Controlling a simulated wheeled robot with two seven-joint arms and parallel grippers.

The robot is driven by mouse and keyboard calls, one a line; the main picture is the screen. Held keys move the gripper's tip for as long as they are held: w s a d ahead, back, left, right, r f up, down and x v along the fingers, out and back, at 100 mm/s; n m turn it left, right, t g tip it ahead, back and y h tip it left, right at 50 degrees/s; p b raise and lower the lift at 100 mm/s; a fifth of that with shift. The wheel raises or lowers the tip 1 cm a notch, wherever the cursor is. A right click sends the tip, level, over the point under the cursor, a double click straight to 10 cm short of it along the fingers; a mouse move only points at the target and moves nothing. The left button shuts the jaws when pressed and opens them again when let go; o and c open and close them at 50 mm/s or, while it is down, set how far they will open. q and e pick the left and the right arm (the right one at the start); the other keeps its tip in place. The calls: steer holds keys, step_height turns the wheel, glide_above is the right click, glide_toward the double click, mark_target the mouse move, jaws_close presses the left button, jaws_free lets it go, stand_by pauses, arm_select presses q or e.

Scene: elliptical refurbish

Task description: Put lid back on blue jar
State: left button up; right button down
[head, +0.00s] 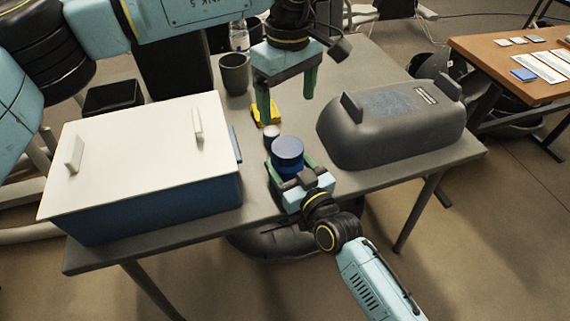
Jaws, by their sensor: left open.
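The blue jar (287,160) stands upright near the table's front edge, between the large box and the grey tub. Its top is a smooth, lighter blue disc; I cannot tell for sure whether this is the lid seated on it. No separate blue lid shows elsewhere. My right gripper (291,172) comes from the front, with its green fingers on either side of the jar, closed against it. My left gripper (287,97) is above and behind the jar, fingers pointing down, open and empty.
A small dark cylinder with a pale top (271,133) stands just behind the jar. A yellow object (267,113) lies behind it. A white-lidded blue box (140,150) is left, an overturned grey tub (390,125) right. A dark cup (234,73) and a bottle (239,37) stand at the back.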

steer(key=shift+c, duration=1.2)
jaws_free()
steer(key=p+v, duration=0.3)
steer(key=v, duration=1)
steer(key=shift+s, duration=0.15)
steer(key=shift+d, duration=0.15)
